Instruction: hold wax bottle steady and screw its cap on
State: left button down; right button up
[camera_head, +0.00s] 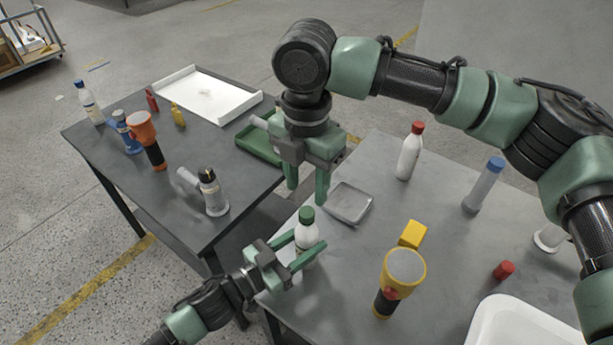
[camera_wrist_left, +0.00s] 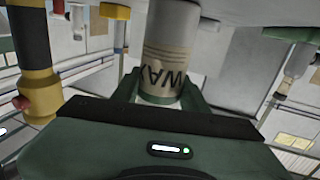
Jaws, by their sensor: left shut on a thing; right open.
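The wax bottle (camera_head: 304,250) is white with a green cap (camera_head: 307,215) on top, and stands upright near the left edge of the right-hand table. I cannot tell how tightly the cap sits. My left gripper (camera_head: 309,240) is shut around the bottle's body. My right gripper (camera_head: 307,197) is open and empty, pointing down, just above and behind the cap.
A grey tray (camera_head: 348,203) lies close to the bottle. A yellow flashlight (camera_head: 402,275), yellow block (camera_head: 413,234), red-capped bottle (camera_head: 409,155), blue-topped tube (camera_head: 483,185), red cylinder (camera_head: 503,270) and white bin (camera_head: 520,325) share the table. A second table (camera_head: 230,160) holds several bottles and tools.

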aim_at(306, 212)
notch_tip(306, 212, down, 7)
jog(key=shift+r, duration=0.15)
jog(key=shift+c, duration=0.4)
grip_shut()
jog(key=m, duration=1.1)
jog(key=shift+m, duration=0.3)
jog(key=m, duration=0.3)
jog(key=shift+o, duration=1.1)
grip_release()
